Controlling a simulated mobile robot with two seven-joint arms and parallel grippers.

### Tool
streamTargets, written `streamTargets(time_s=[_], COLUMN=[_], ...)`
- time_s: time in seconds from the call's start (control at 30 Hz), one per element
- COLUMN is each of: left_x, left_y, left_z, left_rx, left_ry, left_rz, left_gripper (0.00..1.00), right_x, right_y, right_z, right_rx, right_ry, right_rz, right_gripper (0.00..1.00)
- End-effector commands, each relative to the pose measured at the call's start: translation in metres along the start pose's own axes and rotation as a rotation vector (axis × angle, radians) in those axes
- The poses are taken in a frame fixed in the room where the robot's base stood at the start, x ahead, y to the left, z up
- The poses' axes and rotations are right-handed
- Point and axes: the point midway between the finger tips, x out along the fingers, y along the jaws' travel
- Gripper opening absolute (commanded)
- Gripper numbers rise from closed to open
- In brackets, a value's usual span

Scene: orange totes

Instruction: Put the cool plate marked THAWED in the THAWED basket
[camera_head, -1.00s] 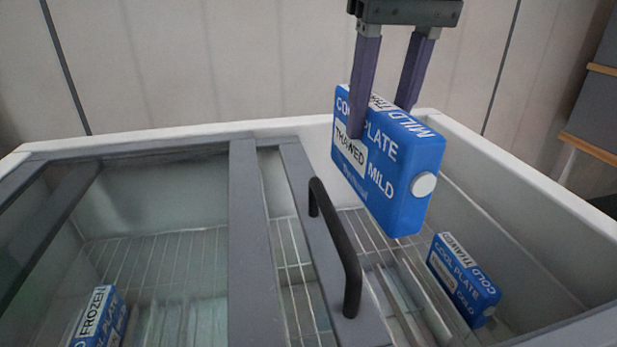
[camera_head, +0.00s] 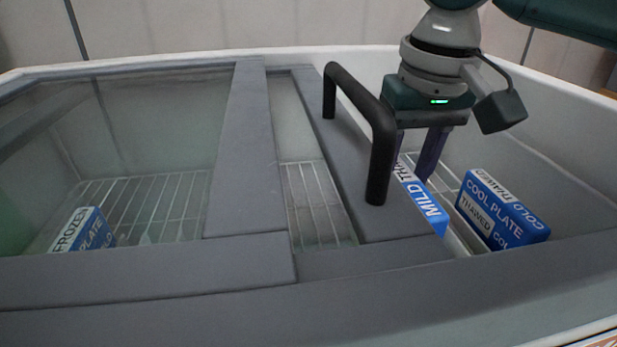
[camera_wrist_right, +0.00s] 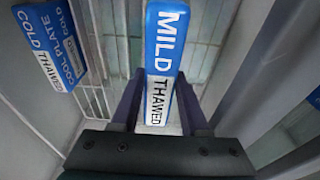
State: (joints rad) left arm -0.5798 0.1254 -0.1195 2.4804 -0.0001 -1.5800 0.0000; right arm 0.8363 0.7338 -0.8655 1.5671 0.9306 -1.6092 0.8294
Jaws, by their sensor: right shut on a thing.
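The blue cool plate marked MILD and THAWED (camera_head: 427,207) is low in the open right part of the chest. My right gripper (camera_head: 419,173) points down and is shut on it. In the right wrist view this plate (camera_wrist_right: 165,45) stands between the two purple fingers (camera_wrist_right: 157,100). Its lower part is hidden behind the grey frame in the head view. Another blue plate marked COLD and THAWED (camera_head: 501,211) stands just right of it, and it also shows at upper left in the right wrist view (camera_wrist_right: 50,45). My left gripper is not in view.
A plate marked FROZEN (camera_head: 85,231) lies in the left compartment, under glass. A black handle (camera_head: 378,150) rises from the sliding lid's grey frame (camera_head: 245,140), close left of my right gripper. The chest's white wall (camera_head: 560,150) bounds the right side. Wire racks (camera_head: 320,200) line the floor.

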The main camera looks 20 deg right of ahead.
Motion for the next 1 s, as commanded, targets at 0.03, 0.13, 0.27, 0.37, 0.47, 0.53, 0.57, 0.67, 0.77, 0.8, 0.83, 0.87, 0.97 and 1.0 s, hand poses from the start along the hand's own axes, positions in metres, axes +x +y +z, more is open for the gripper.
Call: streamTargets(time_s=[0.03,0.13,0.27,0.37,0.47,0.53,0.57,0.67,0.77,0.8,0.83,0.87,0.97,1.0], left_x=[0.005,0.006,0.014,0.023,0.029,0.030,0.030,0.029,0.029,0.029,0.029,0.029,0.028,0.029], left_y=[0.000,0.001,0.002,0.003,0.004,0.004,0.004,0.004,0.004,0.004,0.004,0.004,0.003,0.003], left_z=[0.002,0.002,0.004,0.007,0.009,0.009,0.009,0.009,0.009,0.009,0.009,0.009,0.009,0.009], left_rx=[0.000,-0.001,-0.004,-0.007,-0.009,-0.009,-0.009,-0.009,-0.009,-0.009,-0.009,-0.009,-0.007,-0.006], left_ry=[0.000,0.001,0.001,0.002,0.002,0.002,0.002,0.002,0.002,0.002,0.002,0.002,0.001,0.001], left_rz=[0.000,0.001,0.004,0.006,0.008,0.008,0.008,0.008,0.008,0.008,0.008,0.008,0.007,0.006], left_gripper=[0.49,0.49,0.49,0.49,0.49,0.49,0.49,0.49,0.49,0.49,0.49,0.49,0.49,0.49], right_x=[0.009,0.014,0.030,0.051,0.065,0.070,0.071,0.070,0.070,0.070,0.070,0.070,0.073,0.073], right_y=[0.000,0.000,0.000,0.000,0.000,0.000,-0.001,-0.001,-0.001,-0.001,-0.001,-0.001,-0.001,-0.001], right_z=[0.001,0.002,0.004,0.007,0.010,0.010,0.010,0.010,0.010,0.010,0.010,0.010,0.011,0.011], right_rx=[0.000,0.000,0.000,0.000,-0.001,-0.001,-0.001,-0.001,-0.001,-0.001,-0.001,-0.001,-0.001,-0.002], right_ry=[0.001,0.003,0.002,0.001,0.002,0.002,0.003,0.004,0.004,0.004,0.004,0.003,0.003,0.001], right_rz=[-0.001,-0.001,-0.001,0.001,0.000,-0.001,-0.001,-0.002,-0.002,-0.002,-0.002,-0.002,-0.002,-0.001], right_gripper=[0.00,0.00,0.00,0.00,0.00,0.00,0.00,0.00,0.00,0.00,0.00,0.00,0.00,0.49])
